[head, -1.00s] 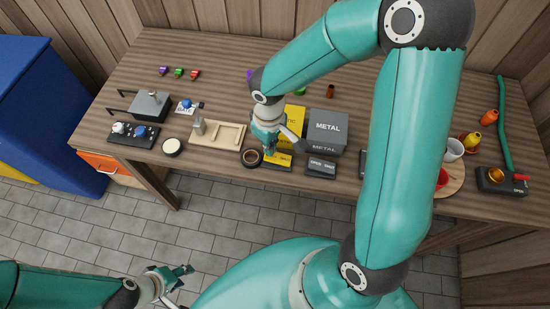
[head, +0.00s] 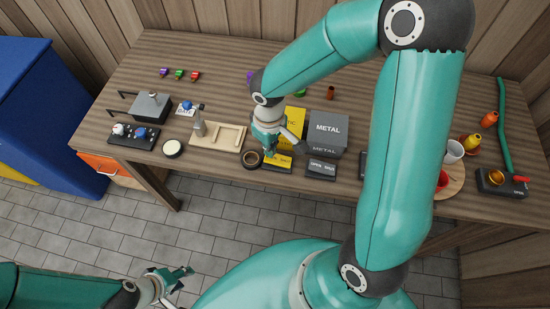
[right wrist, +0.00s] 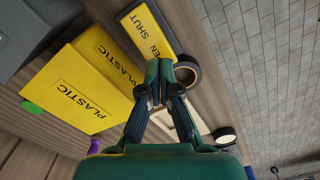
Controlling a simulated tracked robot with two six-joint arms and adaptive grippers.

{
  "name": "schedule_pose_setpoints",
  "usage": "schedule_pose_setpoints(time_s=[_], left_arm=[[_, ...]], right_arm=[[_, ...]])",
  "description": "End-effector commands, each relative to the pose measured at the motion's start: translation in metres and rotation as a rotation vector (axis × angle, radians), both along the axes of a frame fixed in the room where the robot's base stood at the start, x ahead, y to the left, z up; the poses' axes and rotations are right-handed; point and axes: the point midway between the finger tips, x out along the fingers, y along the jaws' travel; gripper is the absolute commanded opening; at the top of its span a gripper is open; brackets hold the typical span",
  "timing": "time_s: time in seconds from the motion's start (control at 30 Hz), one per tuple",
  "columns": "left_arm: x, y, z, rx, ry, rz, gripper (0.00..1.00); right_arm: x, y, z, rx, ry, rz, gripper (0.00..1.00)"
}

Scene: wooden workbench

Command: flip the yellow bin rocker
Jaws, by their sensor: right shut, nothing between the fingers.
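The yellow bin rocker (head: 284,164), a flat block labelled OPEN and SHUT, sits at the bench's front in front of the yellow PLASTIC bin (head: 296,116). The rocker (right wrist: 148,30) and the bin (right wrist: 80,90) also show in the right wrist view. My right gripper (head: 271,155) is shut and empty, with its fingertips (right wrist: 158,82) close to the rocker's end. I cannot tell whether they touch it. The tips hide part of the rocker, and its tilt is unclear. My left gripper (head: 184,282) is open and empty, low at the left, away from the bench.
The grey METAL bin (head: 327,128) and its grey rocker (head: 321,168) stand just right. A dark ring of tape (head: 251,159) lies close to the left of the yellow rocker. A wooden tray (head: 230,133) lies farther left. My right arm hides part of the bench.

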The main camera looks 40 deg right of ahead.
Motion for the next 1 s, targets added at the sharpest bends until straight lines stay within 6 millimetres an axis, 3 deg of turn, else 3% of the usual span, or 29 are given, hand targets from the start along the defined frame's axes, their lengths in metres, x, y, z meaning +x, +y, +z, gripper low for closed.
schedule_pose_setpoints(time_s=[1.0], left_arm=[[0.000,0.000,-0.012,0.000,0.000,0.000,0.40]], right_arm=[[0.000,-0.001,-0.011,0.000,0.000,-0.001,0.00]])
